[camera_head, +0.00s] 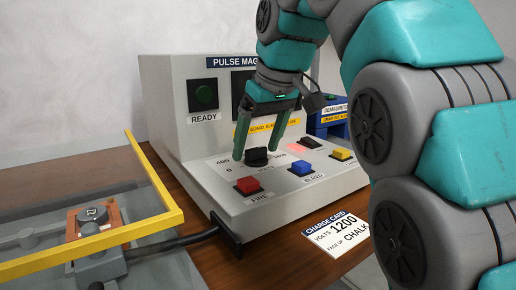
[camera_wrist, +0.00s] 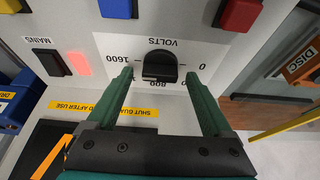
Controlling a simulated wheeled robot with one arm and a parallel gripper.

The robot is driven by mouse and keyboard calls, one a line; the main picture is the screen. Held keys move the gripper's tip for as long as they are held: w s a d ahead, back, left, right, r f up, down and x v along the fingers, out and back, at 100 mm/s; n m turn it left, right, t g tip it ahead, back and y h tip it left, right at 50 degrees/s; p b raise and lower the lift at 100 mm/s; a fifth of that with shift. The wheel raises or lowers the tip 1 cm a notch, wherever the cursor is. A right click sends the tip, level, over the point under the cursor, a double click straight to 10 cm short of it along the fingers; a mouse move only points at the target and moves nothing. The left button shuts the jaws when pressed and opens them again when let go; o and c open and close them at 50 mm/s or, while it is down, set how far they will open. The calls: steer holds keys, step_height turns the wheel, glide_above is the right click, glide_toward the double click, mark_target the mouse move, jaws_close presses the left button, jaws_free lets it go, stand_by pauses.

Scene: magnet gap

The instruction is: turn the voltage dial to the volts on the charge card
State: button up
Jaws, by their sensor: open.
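The voltage dial (camera_wrist: 160,66) is a black knob on a light panel, marked VOLTS, with 0, 800 and 1600 readable around it in the wrist view. It also shows in the head view (camera_head: 256,157). My gripper (camera_head: 256,153) is open and points down at the dial. In the wrist view its green fingers (camera_wrist: 160,76) stand on either side of the knob, with gaps showing; they hide parts of the scale. I cannot tell which value the dial points to.
A red FIRE button (camera_head: 248,185), a blue BLEED button (camera_head: 300,168) and a yellow button (camera_head: 342,155) sit close to the dial. The MAINS switch (camera_wrist: 52,62) has a lit red lamp (camera_wrist: 80,62). A yellow-framed guard (camera_head: 160,190) stands at the left. My arm covers the right side.

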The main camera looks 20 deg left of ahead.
jaws_close()
stand_by(0.6)
steer(key=n+g+p, duration=0.1)
steer(key=n, duration=0.1)
steer(key=n+p, duration=0.1)
steer(key=n, duration=0.1)
steer(key=shift+w+r+n+g+y, duration=0.1)
steer(key=shift+r+n+g+y, duration=0.05)
steer(key=shift+n+g+y, duration=0.2)
steer(key=n+g+p, duration=0.1)
steer(key=n+p, duration=0.2)
steer(key=shift+w, duration=0.1)
steer(key=shift+n+g+y+p, duration=0.25)
steer(key=shift+n+p, duration=0.2)
